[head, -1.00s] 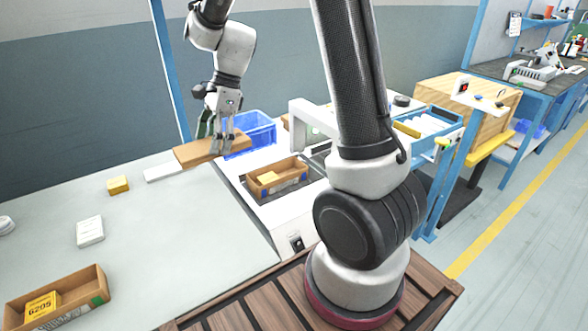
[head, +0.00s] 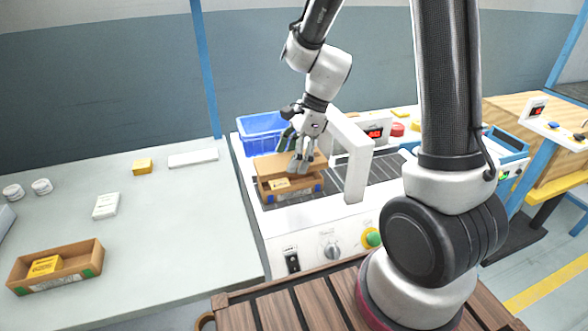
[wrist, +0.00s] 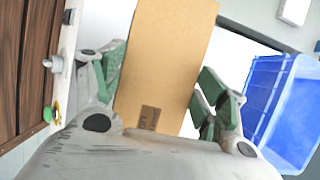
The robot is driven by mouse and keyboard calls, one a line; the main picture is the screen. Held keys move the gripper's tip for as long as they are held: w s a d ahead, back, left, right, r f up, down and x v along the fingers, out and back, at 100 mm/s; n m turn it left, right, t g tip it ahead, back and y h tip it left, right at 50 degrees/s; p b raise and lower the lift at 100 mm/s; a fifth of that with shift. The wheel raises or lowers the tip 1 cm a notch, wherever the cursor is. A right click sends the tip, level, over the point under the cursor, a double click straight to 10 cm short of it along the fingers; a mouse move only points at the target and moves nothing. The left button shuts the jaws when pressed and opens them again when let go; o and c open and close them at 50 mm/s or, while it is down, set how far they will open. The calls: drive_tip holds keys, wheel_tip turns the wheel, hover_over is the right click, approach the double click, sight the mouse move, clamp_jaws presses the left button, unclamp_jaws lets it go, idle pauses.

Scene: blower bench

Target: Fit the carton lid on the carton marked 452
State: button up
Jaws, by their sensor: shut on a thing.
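My gripper (head: 301,152) is shut on the brown carton lid (head: 272,162), a flat cardboard piece. In the wrist view the lid (wrist: 165,55) lies between the green-and-grey fingers and has a small dark label near the palm. In the head view the lid is over the back of an open brown carton (head: 297,195) on the machine's roller bed. The carton's front is uncovered and a small yellowish box (head: 279,184) shows inside. Whether the lid touches the rim cannot be told. No number 452 is readable on this carton.
A blue bin (head: 262,133) stands behind the carton. A white machine frame (head: 357,165) rises close on the right. Another open carton (head: 85,258) with a yellow box sits front left on the bench. A white box (head: 106,205) and yellow box (head: 142,166) lie apart; bench between is clear.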

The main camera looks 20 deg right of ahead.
sight(287, 182)
drive_tip(key=shift+f, duration=1.9)
drive_tip(key=shift+f, duration=0.2)
drive_tip(key=shift+f, duration=0.25)
drive_tip(key=o, duration=1)
drive_tip(key=shift+f, duration=0.1)
drive_tip(key=shift+c, duration=0.2)
